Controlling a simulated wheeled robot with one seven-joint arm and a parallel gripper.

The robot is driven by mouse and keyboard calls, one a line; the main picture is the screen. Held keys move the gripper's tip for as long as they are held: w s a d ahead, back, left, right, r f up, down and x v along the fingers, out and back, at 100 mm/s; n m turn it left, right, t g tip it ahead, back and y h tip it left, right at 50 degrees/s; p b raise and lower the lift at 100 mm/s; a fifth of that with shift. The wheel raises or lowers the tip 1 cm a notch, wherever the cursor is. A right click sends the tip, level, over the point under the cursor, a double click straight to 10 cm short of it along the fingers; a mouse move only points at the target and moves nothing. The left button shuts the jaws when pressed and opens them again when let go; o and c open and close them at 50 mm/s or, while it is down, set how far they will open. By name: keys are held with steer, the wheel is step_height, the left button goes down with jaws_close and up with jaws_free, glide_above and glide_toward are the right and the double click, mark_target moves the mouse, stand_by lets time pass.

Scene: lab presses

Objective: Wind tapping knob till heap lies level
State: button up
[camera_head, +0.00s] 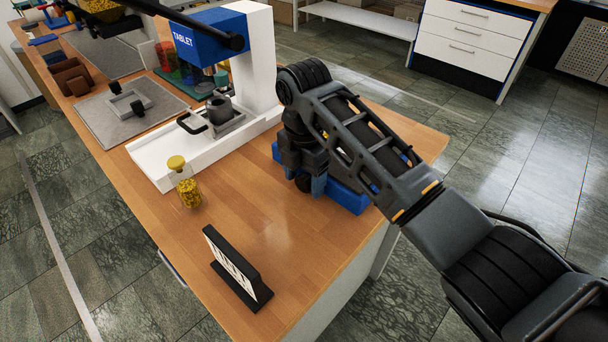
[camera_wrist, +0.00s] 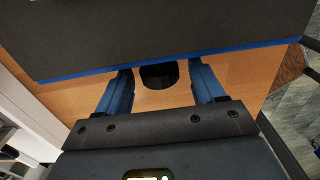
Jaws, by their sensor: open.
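A low blue box (camera_head: 348,196) stands at the right of the wooden bench, partly hidden behind my arm. In the wrist view its dark grey top (camera_wrist: 165,35) with a blue edge fills the upper part. A black round knob (camera_wrist: 158,76) sticks out from under that edge; it also shows low beside the box in the head view (camera_head: 303,184). My gripper (camera_wrist: 160,80) is open, with one blue finger on each side of the knob and gaps on both sides. The gripper also shows over the box's near side (camera_head: 305,178). I cannot make out a heap on the box.
A white press with a blue TABLET head (camera_head: 198,40) stands left of my arm, a grey cup (camera_head: 220,108) on its base. A jar of yellow grains (camera_head: 188,186) and a black sign stand (camera_head: 238,268) are nearby. The bench between jar, sign and box is clear.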

steer(key=shift+c, duration=0.3)
steer(key=c, duration=1)
steer(key=shift+o, duration=0.2)
steer(key=shift+s+d+t+y+p, duration=0.15)
steer(key=shift+t+y+p, duration=0.2)
steer(key=shift+y, duration=0.25)
steer(key=shift+s+d+f+t+y, duration=0.1)
steer(key=shift+f+t+y, duration=0.05)
steer(key=shift+t+y, duration=0.55)
steer(key=shift+t+y+b, duration=0.45)
steer(key=shift+y+b, duration=0.15)
steer(key=o, duration=1)
